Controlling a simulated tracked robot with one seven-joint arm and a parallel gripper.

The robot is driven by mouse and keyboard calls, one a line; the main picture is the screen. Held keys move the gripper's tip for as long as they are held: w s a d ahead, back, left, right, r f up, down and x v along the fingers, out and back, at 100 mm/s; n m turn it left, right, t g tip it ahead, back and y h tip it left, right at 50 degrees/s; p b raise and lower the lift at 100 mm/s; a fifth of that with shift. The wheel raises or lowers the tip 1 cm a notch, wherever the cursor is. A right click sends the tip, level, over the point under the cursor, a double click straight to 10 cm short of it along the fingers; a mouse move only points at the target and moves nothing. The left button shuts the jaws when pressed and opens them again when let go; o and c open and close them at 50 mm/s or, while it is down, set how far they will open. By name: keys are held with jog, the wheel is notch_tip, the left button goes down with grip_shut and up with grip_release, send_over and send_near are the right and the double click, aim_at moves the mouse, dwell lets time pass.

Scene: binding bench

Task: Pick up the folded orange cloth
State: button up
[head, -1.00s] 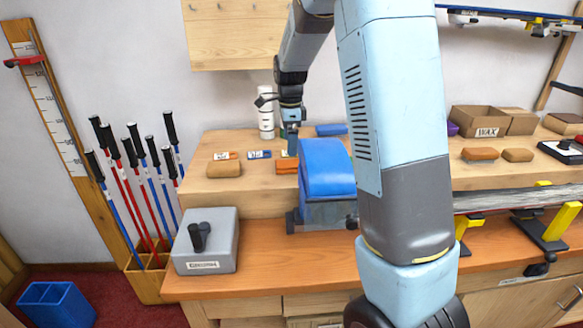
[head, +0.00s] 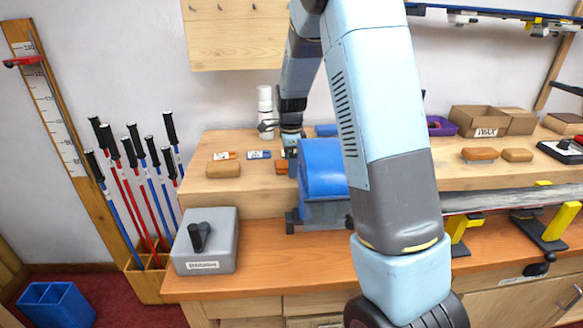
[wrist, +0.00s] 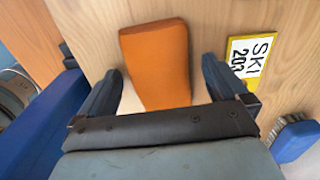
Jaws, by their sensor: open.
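The folded orange cloth (wrist: 156,58) lies on the wooden bench shelf, filling the middle of the wrist view. In the head view only a small part of the cloth (head: 281,167) shows, beside the blue machine. My gripper (wrist: 160,76) is open, with one dark finger to the left of the cloth and one to the right. The near end of the cloth reaches between the fingers towards the palm. No grip on the cloth shows. In the head view my gripper (head: 291,150) is over the shelf, partly hidden by the blue machine and my arm.
The blue machine (head: 320,168) stands close in front of the cloth. A white card marked SKI 203 (wrist: 248,58) lies right of the right finger, and a blue-backed brush (wrist: 291,138) is nearby. A tan block (head: 223,169) lies left; a white bottle (head: 265,110) stands behind.

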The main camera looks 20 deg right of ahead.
jog(key=shift+c, duration=0.4)
jog(key=c, duration=1)
jog(key=shift+r, duration=0.1)
